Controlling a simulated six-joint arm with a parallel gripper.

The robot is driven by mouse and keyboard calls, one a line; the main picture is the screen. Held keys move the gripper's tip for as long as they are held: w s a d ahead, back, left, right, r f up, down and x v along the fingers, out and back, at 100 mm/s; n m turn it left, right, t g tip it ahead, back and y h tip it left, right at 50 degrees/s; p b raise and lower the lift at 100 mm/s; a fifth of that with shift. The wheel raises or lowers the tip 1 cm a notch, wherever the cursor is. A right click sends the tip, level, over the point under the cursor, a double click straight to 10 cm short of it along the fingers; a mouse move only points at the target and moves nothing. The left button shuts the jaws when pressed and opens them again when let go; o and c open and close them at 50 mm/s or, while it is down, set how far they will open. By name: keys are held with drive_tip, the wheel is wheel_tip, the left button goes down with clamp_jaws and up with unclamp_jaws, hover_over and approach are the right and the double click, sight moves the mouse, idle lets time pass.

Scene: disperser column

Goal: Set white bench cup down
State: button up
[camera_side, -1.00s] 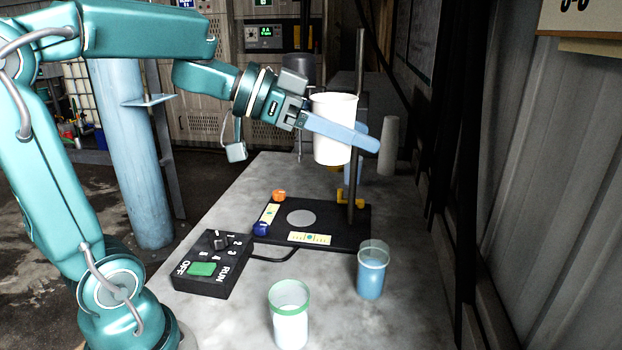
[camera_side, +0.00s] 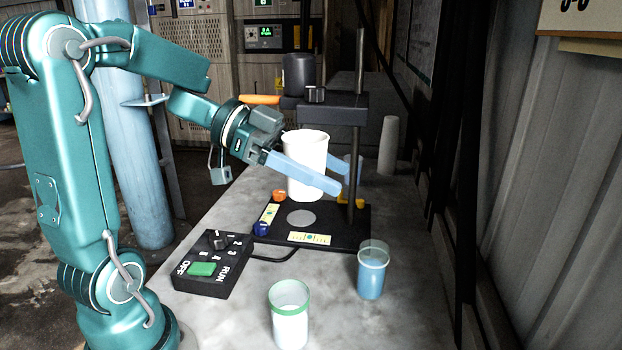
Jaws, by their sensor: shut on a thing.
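The white bench cup (camera_side: 307,150) is upright between the two long light-blue fingers of my gripper (camera_side: 318,172). My gripper is shut on it, one finger across its near side and the other partly hidden behind it. The cup appears above the black base plate (camera_side: 335,222) of the disperser stand, with its bottom close above the pale round disc (camera_side: 301,218) in the picture. I cannot tell the exact gap below it.
The disperser's motor head (camera_side: 298,75) and arm sit on a post (camera_side: 356,150) behind the cup. A control box (camera_side: 213,262) stands front left. A green-rimmed cup (camera_side: 289,315) and a blue-filled beaker (camera_side: 371,272) stand in front. A white cylinder (camera_side: 389,145) stands behind right.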

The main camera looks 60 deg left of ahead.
drive_tip(key=a+f+m+g+h, duration=0.1)
drive_tip(key=f, duration=0.1)
drive_tip(key=a+f+m+g, duration=0.1)
drive_tip(key=f+g, duration=0.1)
drive_tip(key=s+a+f+m+g+h, duration=0.1)
drive_tip(key=a+f+m, duration=0.1)
drive_tip(key=shift+s+a+h, duration=0.1)
drive_tip(key=shift+h, duration=0.2)
hover_over(336, 311)
wheel_tip(336, 311, down, 12)
drive_tip(key=shift+f, duration=2.2)
drive_tip(key=shift+f, duration=0.15)
drive_tip(key=o, duration=1.1)
drive_tip(key=shift+o, duration=0.2)
